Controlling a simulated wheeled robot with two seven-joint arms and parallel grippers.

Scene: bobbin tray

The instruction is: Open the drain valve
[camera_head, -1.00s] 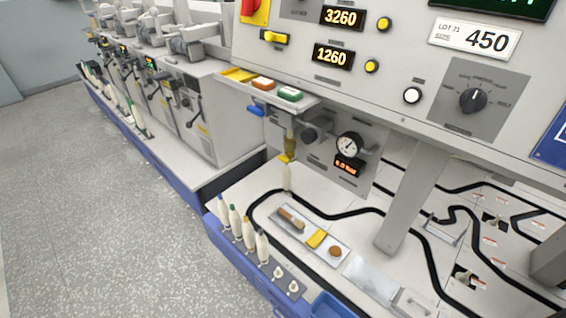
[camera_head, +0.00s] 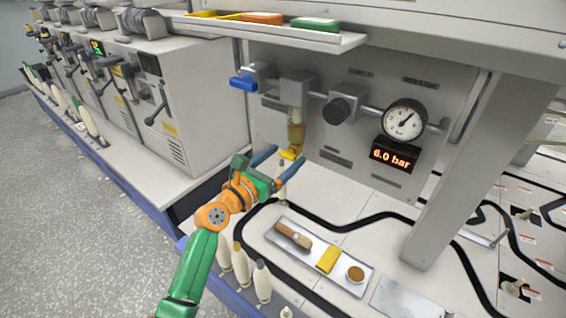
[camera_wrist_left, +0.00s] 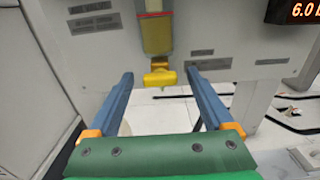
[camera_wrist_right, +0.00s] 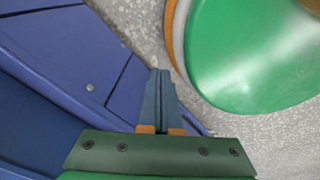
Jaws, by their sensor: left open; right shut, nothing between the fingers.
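The yellow drain valve (camera_head: 290,155) hangs at the bottom of an amber filter bowl (camera_head: 296,133) on the grey panel. In the left wrist view the valve's yellow handle (camera_wrist_left: 160,77) lies crosswise, between and beyond the fingertips. My left gripper (camera_head: 277,164) is open, with its blue fingers pointing at the valve and its handle untouched. It also shows in the left wrist view (camera_wrist_left: 158,84). My right gripper (camera_wrist_right: 159,72) is shut and empty, low beside a blue surface and above the speckled floor; the head view does not show it.
A blue lever (camera_head: 243,83), a black knob (camera_head: 337,111), a gauge (camera_head: 404,119) and a display (camera_head: 395,155) reading 6.0 bar sit around the bowl. A shelf (camera_head: 330,38) overhangs above. A tray (camera_head: 318,256) with a brush and bobbins (camera_head: 262,282) stand below.

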